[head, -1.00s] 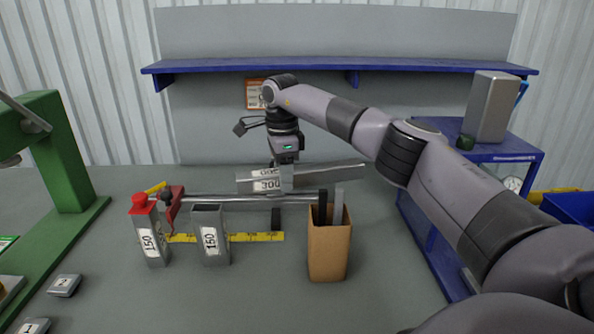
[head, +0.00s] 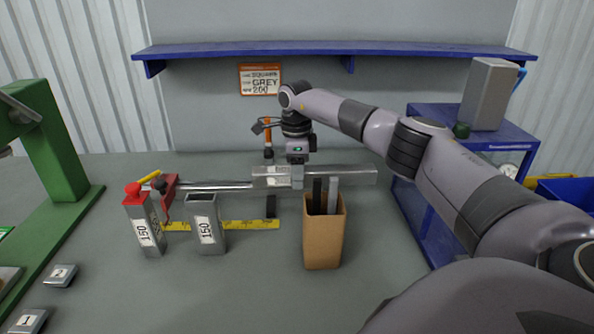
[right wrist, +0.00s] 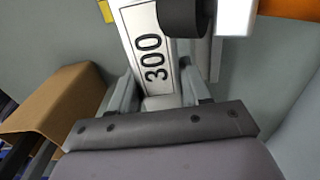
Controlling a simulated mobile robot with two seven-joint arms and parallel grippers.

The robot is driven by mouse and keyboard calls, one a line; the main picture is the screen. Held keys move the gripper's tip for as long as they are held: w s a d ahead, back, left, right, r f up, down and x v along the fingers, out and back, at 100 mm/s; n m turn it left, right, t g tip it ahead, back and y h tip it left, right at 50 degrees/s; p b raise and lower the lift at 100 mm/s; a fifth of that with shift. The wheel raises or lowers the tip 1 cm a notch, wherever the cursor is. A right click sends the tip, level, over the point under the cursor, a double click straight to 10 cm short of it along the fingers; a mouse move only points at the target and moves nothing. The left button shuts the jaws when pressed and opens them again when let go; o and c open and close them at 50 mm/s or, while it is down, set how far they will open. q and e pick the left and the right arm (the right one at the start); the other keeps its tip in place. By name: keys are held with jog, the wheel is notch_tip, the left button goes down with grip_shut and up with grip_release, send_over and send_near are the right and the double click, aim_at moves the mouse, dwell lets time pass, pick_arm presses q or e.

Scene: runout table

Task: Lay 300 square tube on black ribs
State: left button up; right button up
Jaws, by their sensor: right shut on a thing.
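The 300 square tube (head: 340,175) is a bright grey metal bar, held roughly level across the back middle of the table in the head view. My right gripper (head: 297,182) is shut on it from above, left of its middle. In the right wrist view the tube (right wrist: 152,50) shows its "300" label between the fingers (right wrist: 158,90). A small black block (head: 271,206), perhaps one of the black ribs, stands in front of the tube by the yellow rule. I cannot tell whether the tube touches anything below. My left gripper is out of view.
A long thin bar (head: 215,186) runs left of the tube to a red clamp (head: 169,190).

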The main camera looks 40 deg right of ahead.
jog(key=shift+f+b, duration=1)
jog(key=shift+f, duration=1.65)
jog(key=shift+f, duration=0.4)
jog(key=o, duration=1.4)
notch_tip(320, 180, up, 7)
jog(key=shift+r+b, duration=0.15)
jog(key=shift+b, duration=0.4)
jog(key=shift+a, duration=0.15)
